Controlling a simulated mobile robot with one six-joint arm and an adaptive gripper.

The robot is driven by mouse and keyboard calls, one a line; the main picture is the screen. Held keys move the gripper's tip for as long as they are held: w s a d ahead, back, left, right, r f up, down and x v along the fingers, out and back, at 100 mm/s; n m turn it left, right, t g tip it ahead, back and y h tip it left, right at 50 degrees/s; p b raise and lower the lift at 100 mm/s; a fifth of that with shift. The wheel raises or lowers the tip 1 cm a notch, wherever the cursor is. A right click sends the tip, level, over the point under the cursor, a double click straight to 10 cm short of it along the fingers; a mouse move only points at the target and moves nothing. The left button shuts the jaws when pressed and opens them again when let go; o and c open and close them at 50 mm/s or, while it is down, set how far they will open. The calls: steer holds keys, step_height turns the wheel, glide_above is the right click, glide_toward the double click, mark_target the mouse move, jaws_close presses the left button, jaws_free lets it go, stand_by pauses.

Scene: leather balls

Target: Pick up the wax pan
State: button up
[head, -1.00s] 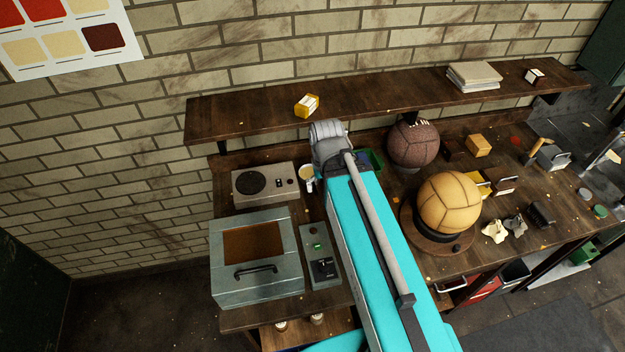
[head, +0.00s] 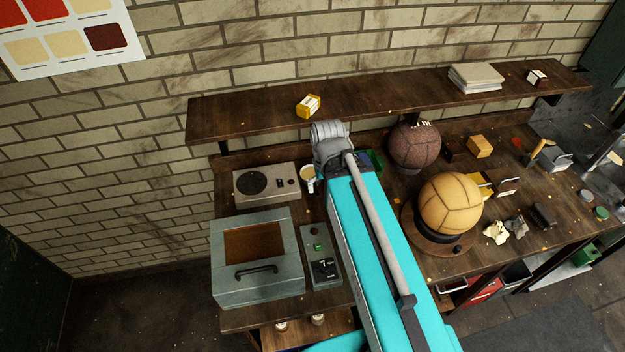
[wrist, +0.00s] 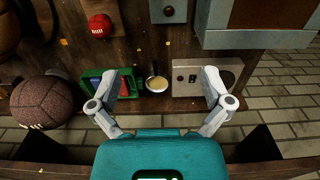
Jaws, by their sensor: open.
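The wax pan (head: 307,173) is a small round pan with pale yellow wax inside. In the head view it sits on the bench just right of the hotplate, partly hidden by my arm. In the wrist view the wax pan (wrist: 157,84) lies near the middle, with its dark handle pointing up the picture. My gripper (wrist: 161,80) is open and empty, its two fingers spread either side of the pan in that view. The height between fingers and pan is hard to tell. My arm hides most of the gripper in the head view.
The hotplate (head: 266,184) stands close beside the pan. A green bin (wrist: 125,84) is on its other side. A brown ball (head: 414,146) and a tan ball (head: 449,205) stand farther right. A wooden shelf (head: 240,112) runs along the wall behind.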

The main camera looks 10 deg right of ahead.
steer(key=shift+f, duration=0.25)
steer(key=c, duration=0.4)
steer(key=shift+f+b, duration=0.35)
steer(key=shift+b, duration=0.25)
steer(key=shift+c, duration=1.3)
step_height(320, 180, down, 16)
steer(key=b, duration=1.6)
steer(key=shift+c, duration=0.3)
steer(key=shift+s, duration=0.1)
